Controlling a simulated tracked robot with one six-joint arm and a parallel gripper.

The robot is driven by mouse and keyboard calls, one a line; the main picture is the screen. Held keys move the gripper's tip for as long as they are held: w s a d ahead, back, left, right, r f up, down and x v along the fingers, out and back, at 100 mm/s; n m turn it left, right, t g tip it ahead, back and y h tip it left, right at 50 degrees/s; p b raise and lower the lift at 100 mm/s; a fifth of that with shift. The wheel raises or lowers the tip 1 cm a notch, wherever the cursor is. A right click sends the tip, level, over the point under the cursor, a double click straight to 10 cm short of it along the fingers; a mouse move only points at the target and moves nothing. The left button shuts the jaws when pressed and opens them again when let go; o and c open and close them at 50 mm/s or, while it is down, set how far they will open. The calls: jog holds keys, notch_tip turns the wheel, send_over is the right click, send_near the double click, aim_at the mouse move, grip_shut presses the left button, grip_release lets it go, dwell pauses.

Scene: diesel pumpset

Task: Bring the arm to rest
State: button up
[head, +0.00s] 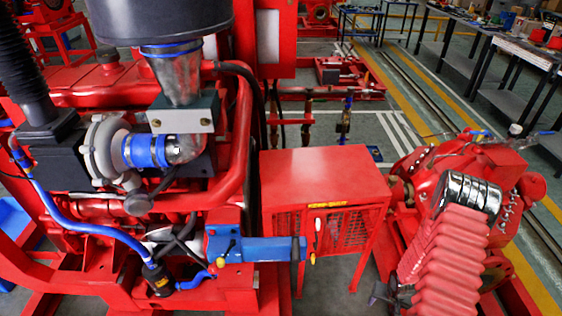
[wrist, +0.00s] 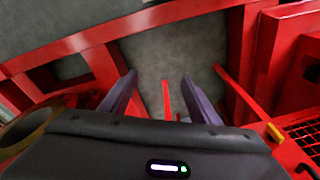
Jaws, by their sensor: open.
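My gripper (wrist: 159,84) shows in the wrist view with its two dark purple fingers spread apart. Nothing is held between them. Grey floor (wrist: 168,60) and a thin red bar (wrist: 166,100) show beyond the fingertips. I cannot make out the gripper in the head view. A red ribbed sleeve with a chrome cap (head: 445,255) rises at the lower right of the head view; I cannot tell whether it is part of my arm.
The red engine with blue hoses (head: 95,232) fills the left. A red box with mesh sides (head: 322,180) stands centrally, and a red pump (head: 440,172) stands right. In the wrist view, red frame rails (wrist: 140,22) surround the floor. Workbenches (head: 520,52) line the back right.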

jog(key=s+a+r+n+g, duration=0.1)
jog(key=s+a+r, duration=0.15)
jog(key=r, duration=0.95)
jog(key=s+a+r+g, duration=0.1)
jog(key=a+r, duration=0.3)
jog(key=r, duration=0.9)
jog(key=s+a+r+n, duration=0.1)
jog(key=s+a+r, duration=0.15)
jog(key=r, duration=0.95)
jog(key=s+a+r+n+t, duration=0.1)
jog(key=s+a+r+t, duration=0.1)
jog(key=a+r, duration=0.2)
jog(key=s+a+r+t, duration=0.2)
jog(key=a+r, duration=0.3)
jog(key=r, duration=0.6)
jog(key=s+a+r+n+t, duration=0.1)
jog(key=s+a+r+t, duration=0.1)
jog(key=a+r, duration=0.2)
notch_tip(320, 180, up, 4)
jog(key=shift+s+a+f+n, duration=0.25)
jog(key=shift+a+n, duration=0.05)
jog(key=shift+a, duration=0.05)
